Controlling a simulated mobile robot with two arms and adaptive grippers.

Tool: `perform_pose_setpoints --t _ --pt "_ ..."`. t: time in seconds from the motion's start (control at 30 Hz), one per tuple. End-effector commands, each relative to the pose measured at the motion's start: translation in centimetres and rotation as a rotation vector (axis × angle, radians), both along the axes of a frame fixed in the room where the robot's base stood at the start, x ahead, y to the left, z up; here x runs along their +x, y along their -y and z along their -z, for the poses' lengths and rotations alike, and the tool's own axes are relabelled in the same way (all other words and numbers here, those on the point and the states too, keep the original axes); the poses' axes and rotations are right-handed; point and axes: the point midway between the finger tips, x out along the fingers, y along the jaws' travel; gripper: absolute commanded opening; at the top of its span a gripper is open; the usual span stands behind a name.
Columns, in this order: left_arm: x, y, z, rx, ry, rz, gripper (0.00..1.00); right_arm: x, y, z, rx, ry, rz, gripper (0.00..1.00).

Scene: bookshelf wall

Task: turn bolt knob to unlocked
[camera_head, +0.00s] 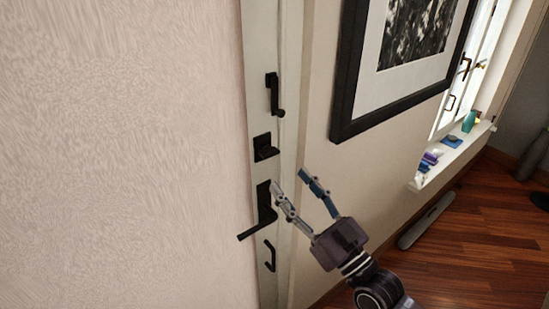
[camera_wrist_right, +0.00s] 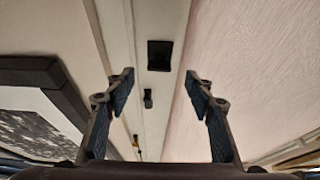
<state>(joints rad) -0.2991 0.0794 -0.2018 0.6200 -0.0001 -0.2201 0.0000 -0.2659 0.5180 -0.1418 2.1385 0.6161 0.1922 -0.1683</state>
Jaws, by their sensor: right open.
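A pale narrow door or panel (camera_head: 262,30) carries several black fittings. A black plate with a short projecting knob (camera_head: 265,147) sits mid-height and looks like the bolt knob; its turned position is too small to tell. Below it is a black lever handle (camera_head: 265,205). My right gripper (camera_head: 288,178) is open and empty, its fingertips below and right of the knob, by the lever handle in the picture. In the right wrist view a dark square fitting (camera_wrist_right: 160,55) shows beyond the spread fingers (camera_wrist_right: 160,80); I cannot tell which fitting it is. My left gripper is not in view.
A black vertical handle (camera_head: 273,94) is above the knob and a black hook-shaped pull (camera_head: 270,256) below. A framed picture (camera_head: 345,85) hangs on the right wall. A windowsill (camera_head: 450,155) with small items is farther right.

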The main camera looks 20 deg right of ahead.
Motion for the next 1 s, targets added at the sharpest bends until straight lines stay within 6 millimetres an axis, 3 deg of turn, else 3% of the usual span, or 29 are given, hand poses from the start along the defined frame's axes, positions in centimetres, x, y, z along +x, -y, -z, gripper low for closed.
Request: perform_pose_setpoints --t 0.17,0.7,1.0 --pt "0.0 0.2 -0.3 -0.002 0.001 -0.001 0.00 0.5 0.2 -1.2 0.014 0.030 0.003 0.49" --pt "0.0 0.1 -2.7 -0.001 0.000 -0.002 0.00 6.2 -1.9 -3.6 0.012 0.027 0.005 0.49" --pt "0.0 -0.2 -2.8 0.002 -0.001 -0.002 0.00 6.8 -2.1 -3.6 0.011 0.025 0.004 0.49"
